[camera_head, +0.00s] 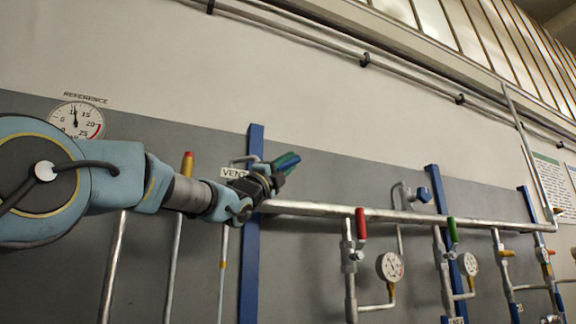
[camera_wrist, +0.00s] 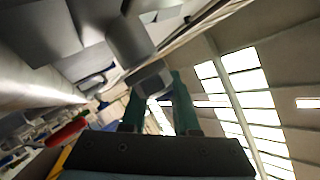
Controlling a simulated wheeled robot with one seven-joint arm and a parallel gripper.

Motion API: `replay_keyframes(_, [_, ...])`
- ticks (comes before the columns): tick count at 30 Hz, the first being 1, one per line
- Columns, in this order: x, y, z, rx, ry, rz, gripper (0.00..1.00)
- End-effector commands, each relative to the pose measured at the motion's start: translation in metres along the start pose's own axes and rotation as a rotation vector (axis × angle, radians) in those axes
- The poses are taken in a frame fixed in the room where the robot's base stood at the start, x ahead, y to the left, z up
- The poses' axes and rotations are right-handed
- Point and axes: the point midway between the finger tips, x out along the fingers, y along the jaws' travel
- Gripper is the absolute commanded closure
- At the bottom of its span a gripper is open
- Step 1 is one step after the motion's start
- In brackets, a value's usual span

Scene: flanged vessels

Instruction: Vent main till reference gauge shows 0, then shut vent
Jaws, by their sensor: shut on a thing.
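The round white reference gauge (camera_head: 76,121) hangs at the left under its REFERENCE sign. Its needle points nearly straight up, around 10 to 12. The VENT label (camera_head: 234,173) is beside the blue upright, partly covered by my wrist. My gripper (camera_head: 287,161), with green-blue fingers, is at the left end of the horizontal main pipe (camera_head: 330,210). In the wrist view, the green fingers of my gripper (camera_wrist: 158,88) are shut on a grey block-like piece (camera_wrist: 150,74), seemingly the vent handle. In the head view, my gripper hides the vent valve.
Red (camera_head: 361,223) and green (camera_head: 452,230) valve handles stand along the main pipe to the right. Small gauges (camera_head: 390,266) hang below them. A red-yellow handle (camera_head: 187,165) stands behind my arm. Blue uprights (camera_head: 249,270) carry the piping.

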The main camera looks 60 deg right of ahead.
Motion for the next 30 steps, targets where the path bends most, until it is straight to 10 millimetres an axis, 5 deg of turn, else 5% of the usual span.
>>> replay_keyframes(1, [0.000,0.001,0.001,0.000,-0.001,0.001,1.00])
replay_keyframes(2, [0.000,0.001,0.001,0.000,-0.001,0.001,0.70])
replay_keyframes(9, [0.000,0.000,0.001,0.000,0.000,0.001,0.43])
replay_keyframes(20, [-0.006,0.001,0.000,0.001,0.000,0.000,0.41])
replay_keyframes(30, [-0.068,0.003,-0.001,0.002,0.000,0.002,0.41])
